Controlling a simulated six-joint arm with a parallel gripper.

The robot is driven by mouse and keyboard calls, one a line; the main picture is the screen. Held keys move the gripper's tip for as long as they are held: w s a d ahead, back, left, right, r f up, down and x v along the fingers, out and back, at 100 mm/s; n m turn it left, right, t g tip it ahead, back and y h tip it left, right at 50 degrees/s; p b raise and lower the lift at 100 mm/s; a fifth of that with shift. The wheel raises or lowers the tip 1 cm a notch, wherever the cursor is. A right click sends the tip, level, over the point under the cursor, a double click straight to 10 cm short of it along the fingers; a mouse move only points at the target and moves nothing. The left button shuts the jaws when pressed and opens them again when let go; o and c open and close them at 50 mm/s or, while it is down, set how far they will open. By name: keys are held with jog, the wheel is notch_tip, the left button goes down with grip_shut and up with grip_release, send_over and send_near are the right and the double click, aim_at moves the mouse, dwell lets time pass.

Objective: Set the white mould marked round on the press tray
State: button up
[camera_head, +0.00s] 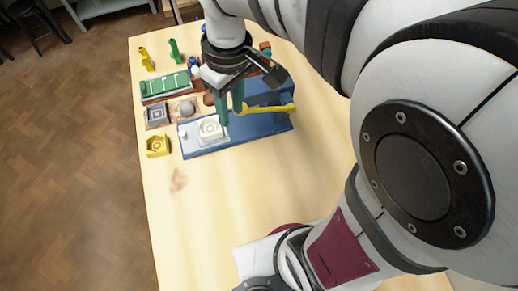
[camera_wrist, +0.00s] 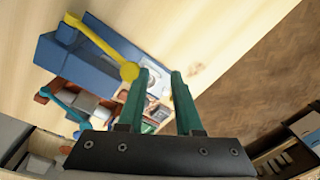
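The white mould (camera_head: 210,127), with a round mark on top, sits on the pale press tray (camera_head: 189,141) at the left end of the blue press (camera_head: 262,124). In the wrist view the mould (camera_wrist: 158,83) shows partly between the fingers, beyond them. My gripper (camera_head: 230,113) points down just right of the mould, with its two green fingers apart and nothing visible between them. It also shows in the wrist view (camera_wrist: 164,75). The yellow press handle (camera_head: 268,109) is right of the fingers in the head view. Whether a finger touches the press cannot be told.
A grey mould (camera_head: 157,114) and a yellow mould (camera_head: 158,146) lie left of the press. A green board (camera_head: 166,86), a grey ball (camera_head: 187,108) and small yellow (camera_head: 146,59) and green (camera_head: 174,50) items stand behind. The table's front (camera_head: 215,200) is clear.

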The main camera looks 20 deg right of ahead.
jog(key=s+d+f+m+y, duration=0.1)
jog(key=s+m, duration=1.1)
jog(key=s, duration=0.3)
jog(key=shift+s+d, duration=0.3)
jog(key=shift+d, duration=0.05)
